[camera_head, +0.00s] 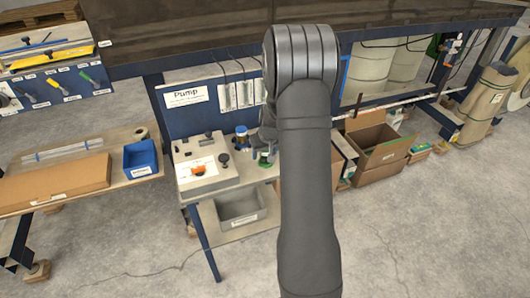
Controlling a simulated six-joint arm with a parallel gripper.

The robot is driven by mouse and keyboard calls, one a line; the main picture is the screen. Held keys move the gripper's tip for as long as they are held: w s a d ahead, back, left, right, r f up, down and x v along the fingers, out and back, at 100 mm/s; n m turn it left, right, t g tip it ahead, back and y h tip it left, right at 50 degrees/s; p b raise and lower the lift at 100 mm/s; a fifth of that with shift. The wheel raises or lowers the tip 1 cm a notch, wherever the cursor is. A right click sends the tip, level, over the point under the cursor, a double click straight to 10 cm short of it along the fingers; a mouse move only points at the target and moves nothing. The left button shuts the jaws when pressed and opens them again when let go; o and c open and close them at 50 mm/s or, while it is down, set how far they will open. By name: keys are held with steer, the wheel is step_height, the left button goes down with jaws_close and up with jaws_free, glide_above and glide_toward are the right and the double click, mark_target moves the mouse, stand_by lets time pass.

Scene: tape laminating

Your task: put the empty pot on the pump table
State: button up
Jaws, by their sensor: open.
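The pump table (228,185) is a small light-topped table with a "Pump" sign on the blue panel behind it. My gripper (263,150) is over its right side, open, and partly hidden behind my dark arm. A small green-tinted pot (265,159) shows just below the fingers, at the table's right part. I cannot tell whether the fingers touch it or whether it is empty. A blue and yellow jar (241,138) stands just left of the gripper.
A pale pump unit (206,164) with an orange part fills the table's left. A grey bin (238,208) sits on the lower shelf. A wooden bench (125,138) with a blue bin (141,160) is at left. Open cardboard boxes (376,150) stand at right.

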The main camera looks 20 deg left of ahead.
steer(key=v, duration=1.2)
steer(key=x, duration=1.2)
steer(key=shift+w+r, duration=0.1)
steer(key=shift+r, duration=1.25)
